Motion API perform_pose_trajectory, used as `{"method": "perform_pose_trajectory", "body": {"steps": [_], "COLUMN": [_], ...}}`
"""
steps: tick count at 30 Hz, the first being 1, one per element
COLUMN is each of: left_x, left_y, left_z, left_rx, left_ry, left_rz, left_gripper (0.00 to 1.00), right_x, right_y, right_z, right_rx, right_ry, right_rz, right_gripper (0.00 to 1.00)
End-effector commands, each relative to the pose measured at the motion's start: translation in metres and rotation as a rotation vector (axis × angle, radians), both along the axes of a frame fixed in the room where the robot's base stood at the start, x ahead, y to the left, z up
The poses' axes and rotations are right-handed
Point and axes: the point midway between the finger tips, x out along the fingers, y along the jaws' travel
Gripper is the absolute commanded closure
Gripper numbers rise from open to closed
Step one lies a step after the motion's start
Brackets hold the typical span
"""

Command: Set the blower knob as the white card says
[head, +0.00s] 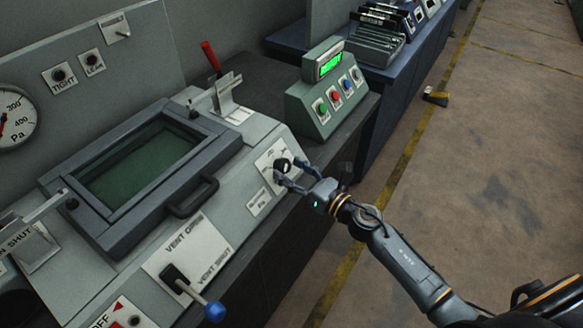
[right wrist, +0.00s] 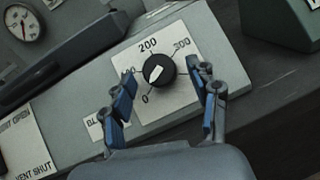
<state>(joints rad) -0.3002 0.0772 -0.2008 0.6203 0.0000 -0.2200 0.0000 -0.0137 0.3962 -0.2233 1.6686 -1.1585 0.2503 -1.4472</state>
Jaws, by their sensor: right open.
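The blower knob (head: 284,165) is round and black, on a white dial plate at the right end of the grey sloped panel. In the right wrist view the knob (right wrist: 158,70) has a white mark on its lower-left part, toward the 0 and 100 side. The dial plate (right wrist: 180,92) shows 0, 200 and 300; a finger partly covers another number. My right gripper (head: 296,176) is open, its fingers on either side of the knob; contact cannot be told. A small white label (head: 258,202) sits beside the dial, too small to read. My left gripper is not in view.
A vent lever with a blue ball (head: 214,311) stands out at the panel's front. A framed window with a handle (head: 192,197) lies left of the knob. A green button box (head: 327,95) stands behind. A pressure gauge (head: 15,117) is at far left. Floor at right is mostly clear.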

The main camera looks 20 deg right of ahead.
Motion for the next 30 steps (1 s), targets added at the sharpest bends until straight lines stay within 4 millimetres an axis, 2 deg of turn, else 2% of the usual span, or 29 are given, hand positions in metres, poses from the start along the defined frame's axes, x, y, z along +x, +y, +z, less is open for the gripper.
{"method": "perform_pose_trajectory", "body": {"steps": [9,17,23,30], "left_x": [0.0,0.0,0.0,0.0], "left_y": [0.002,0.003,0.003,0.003], "left_z": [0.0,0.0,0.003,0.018], "left_rx": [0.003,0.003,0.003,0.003], "left_ry": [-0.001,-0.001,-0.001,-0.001], "left_rz": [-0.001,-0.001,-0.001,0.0], "left_gripper": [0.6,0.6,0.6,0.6], "right_x": [0.002,0.002,0.002,0.001], "right_y": [0.002,0.001,0.001,0.003], "right_z": [0.0,0.0,0.0,0.004], "right_rx": [0.0,0.001,0.006,0.058], "right_ry": [0.0,0.0,0.005,0.045], "right_rz": [0.001,0.001,-0.005,-0.053], "right_gripper": [0.4,0.93,0.94,0.94]}}
